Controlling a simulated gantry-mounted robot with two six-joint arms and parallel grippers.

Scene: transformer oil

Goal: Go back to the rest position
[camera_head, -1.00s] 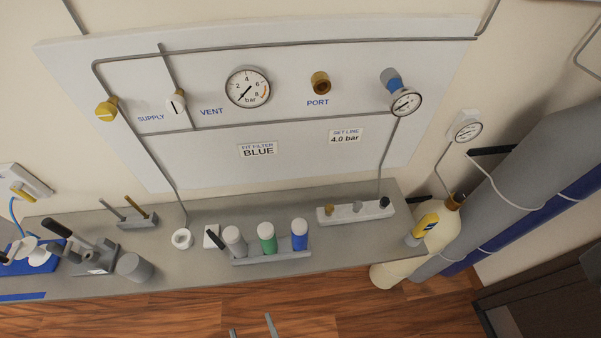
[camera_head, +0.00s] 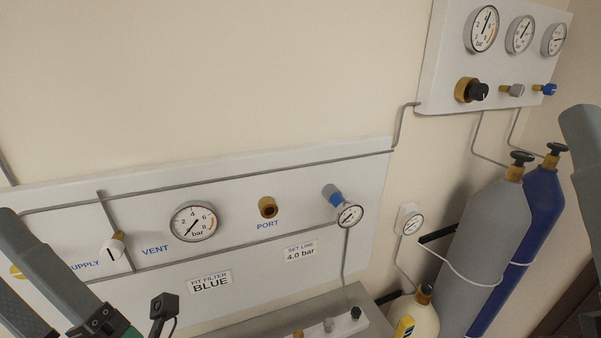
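My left arm (camera_head: 60,275) shows at the lower left as dark grey links, but its fingers are outside the picture. My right arm (camera_head: 585,150) shows at the right edge, and its gripper is also out of view. I see nothing held by either arm in this frame. A small dark block with a cable (camera_head: 164,306) stands by my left arm at the bottom edge.
The bench (camera_head: 240,324) is mostly cut off. A gauge panel (camera_head: 440,80) hangs above grey (camera_head: 485,225) and blue (camera_head: 530,215) cylinders.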

